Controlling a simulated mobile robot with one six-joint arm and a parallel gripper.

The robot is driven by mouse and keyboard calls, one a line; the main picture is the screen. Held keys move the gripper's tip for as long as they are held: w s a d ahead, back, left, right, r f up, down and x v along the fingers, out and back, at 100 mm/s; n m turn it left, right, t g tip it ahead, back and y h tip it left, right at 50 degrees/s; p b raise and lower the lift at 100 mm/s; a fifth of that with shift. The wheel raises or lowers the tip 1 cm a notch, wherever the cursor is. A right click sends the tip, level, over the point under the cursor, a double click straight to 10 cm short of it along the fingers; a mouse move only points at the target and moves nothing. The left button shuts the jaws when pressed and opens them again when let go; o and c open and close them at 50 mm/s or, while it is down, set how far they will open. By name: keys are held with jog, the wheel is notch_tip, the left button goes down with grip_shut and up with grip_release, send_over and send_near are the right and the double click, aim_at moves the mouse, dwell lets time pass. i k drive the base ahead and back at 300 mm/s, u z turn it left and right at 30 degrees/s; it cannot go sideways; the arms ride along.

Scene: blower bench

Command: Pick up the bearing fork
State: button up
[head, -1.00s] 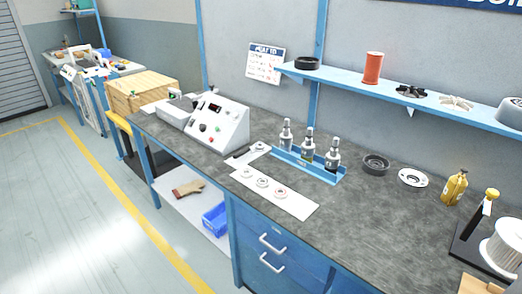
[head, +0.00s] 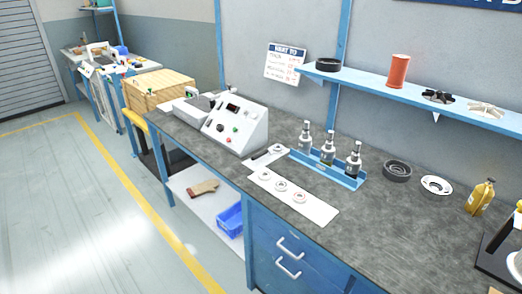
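I cannot make out a bearing fork for certain in the head view. The grey bench top (head: 380,225) carries a white strip (head: 318,210) with several small round parts on it. My gripper is not in view.
A white control box (head: 236,125) stands at the bench's left end. A yellow bottle (head: 480,197) and a dark stand (head: 493,258) are at the right. A blue shelf (head: 375,82) hangs above. The floor (head: 80,210) in front at left is clear.

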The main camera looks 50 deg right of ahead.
aim_at(253, 158)
jog(key=i, duration=0.9)
jog(key=z, duration=0.05)
